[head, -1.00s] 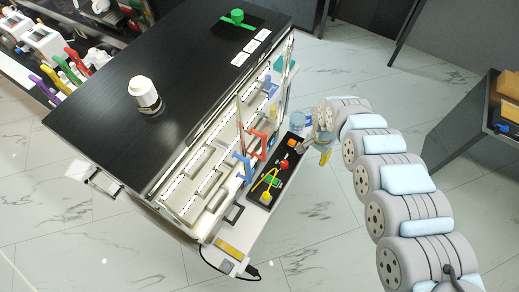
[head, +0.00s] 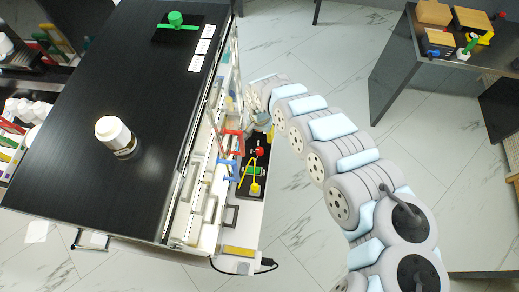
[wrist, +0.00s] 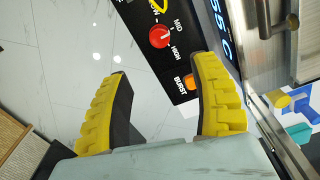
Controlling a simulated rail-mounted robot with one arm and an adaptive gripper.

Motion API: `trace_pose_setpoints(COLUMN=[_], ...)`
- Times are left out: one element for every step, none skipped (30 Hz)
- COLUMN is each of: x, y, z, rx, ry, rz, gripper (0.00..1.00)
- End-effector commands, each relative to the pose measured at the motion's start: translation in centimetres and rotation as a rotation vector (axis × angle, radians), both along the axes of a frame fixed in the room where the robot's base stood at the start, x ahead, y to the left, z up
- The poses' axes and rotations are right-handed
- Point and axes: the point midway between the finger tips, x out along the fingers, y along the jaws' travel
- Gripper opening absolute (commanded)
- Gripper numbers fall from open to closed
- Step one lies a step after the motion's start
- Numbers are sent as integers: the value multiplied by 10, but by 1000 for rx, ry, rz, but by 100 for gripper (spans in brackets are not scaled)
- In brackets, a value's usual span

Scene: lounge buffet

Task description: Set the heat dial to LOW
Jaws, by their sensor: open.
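The heat dial is a round red knob (wrist: 159,36) on a black control panel (wrist: 152,62) in the wrist view. The dial also shows in the head view (head: 258,152). My gripper (wrist: 162,66) is open and empty, its yellow-and-black fingers spread below the dial in the picture, apart from it. In the head view the arm's end is small and its fingers are unclear.
An orange BURST button (wrist: 189,82) sits near the right finger. A yellow curved piece (wrist: 158,5) is just above the dial. Metal cart parts (wrist: 262,52) rise to the right. Red and blue handles (head: 229,168) stand beside the panel.

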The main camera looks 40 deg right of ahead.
Motion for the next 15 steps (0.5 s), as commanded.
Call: trace_pose_setpoints(x=[0,-1,-1,0,0,0,0,0,0,-1,-1,-2,-1,0,1], y=[2,2,4,4,3,2,2,2,3,3,3,3,3,3,3], z=[-7,-10,-15,-17,-20,-24,-26,-29,-33,-36,-39,-44,-46,-48,-51], rx=[4,5,5,6,5,5,5,4,4,5,5,5,5,4,4], ry=[1,2,3,2,1,1,1,1,2,2,3,3,2,1,-1], rz=[-1,0,1,0,0,-1,-1,-1,1,0,0,-1,0,1,1], gripper=[62,62,62,62,62,62,62,62,62,62,62,62,62,62,62])
